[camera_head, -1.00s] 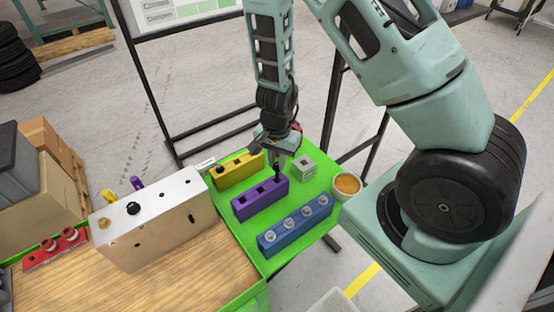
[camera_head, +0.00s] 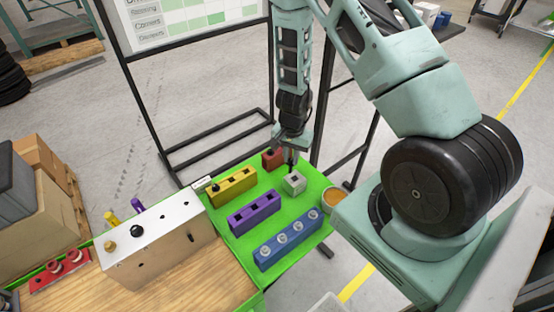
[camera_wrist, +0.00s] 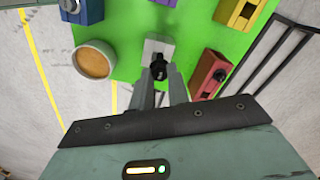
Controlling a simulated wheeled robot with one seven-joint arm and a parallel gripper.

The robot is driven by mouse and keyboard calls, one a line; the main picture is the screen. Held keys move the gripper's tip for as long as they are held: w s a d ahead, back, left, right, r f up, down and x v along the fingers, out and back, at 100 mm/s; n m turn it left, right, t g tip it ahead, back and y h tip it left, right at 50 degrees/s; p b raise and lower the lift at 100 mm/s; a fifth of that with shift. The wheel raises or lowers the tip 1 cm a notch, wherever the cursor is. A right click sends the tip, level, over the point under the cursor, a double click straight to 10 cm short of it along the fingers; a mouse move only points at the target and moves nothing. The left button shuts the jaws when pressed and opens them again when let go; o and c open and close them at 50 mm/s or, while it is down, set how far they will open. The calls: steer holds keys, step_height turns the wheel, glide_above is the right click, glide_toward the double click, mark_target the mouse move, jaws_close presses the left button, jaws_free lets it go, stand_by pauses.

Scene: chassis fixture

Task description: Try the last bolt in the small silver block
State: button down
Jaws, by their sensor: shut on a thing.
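The small silver block (camera_head: 294,185) stands on the green mat, with a light top; it also shows in the wrist view (camera_wrist: 153,44). My gripper (camera_head: 291,153) points down right above it. In the wrist view my gripper (camera_wrist: 159,78) has its two fingers shut on a dark bolt (camera_wrist: 158,70). The bolt (camera_head: 291,167) hangs upright, its lower end at or just over the block's top. I cannot tell whether its tip is inside the hole, as the bolt and fingers cover it.
The purple block (camera_head: 253,212) has empty dark square holes. A yellow block (camera_head: 236,188) and red block (camera_head: 268,161) each carry a black bolt. The blue block (camera_head: 288,246) holds several silver bolts. An orange-filled bowl (camera_head: 334,199) stands right; a large silver box (camera_head: 150,252) left.

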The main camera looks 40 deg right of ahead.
steer(key=shift+d+f+b, duration=0.4)
steer(key=shift+f+b, duration=0.1)
steer(key=shift+f, duration=0.15)
steer(key=shift+d+f+b, duration=0.35)
steer(key=shift+f+b, duration=0.1)
steer(key=shift+f, duration=0.25)
steer(key=shift+d+f+b, duration=0.4)
steer(key=shift+f+b, duration=0.1)
steer(key=shift+f, duration=0.15)
steer(key=shift+f+b, duration=2.5)
steer(key=shift+f, duration=0.15)
steer(key=c, duration=1.3)
jaws_free()
steer(key=shift+o, duration=0.2)
steer(key=shift+r, duration=0.15)
